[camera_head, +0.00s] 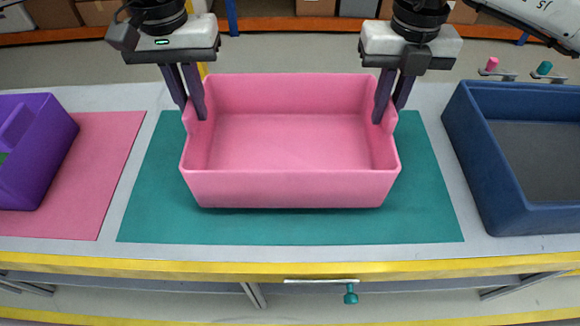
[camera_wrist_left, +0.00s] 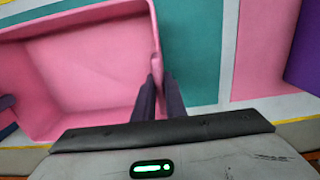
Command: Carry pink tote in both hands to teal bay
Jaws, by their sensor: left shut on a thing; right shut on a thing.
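The pink tote (camera_head: 290,188) is an open, empty box over the teal bay (camera_head: 420,222), a flat teal mat area on the table. A dark shadow lies under its front edge; I cannot tell whether it touches the mat. My left gripper (camera_head: 196,112) is shut on the tote's left wall. My right gripper (camera_head: 388,114) is shut on the right wall. In the left wrist view the left fingers (camera_wrist_left: 158,98) straddle the wall of the pink tote (camera_wrist_left: 90,70), with the teal bay (camera_wrist_left: 193,50) beside it.
A purple tote (camera_head: 50,150) stands on a pink mat (camera_head: 100,150) at the left. A dark blue tray (camera_head: 480,170) stands at the right. Pink (camera_head: 492,64) and teal (camera_head: 544,68) knobs are at the far right edge. The table's front edge is yellow (camera_head: 200,266).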

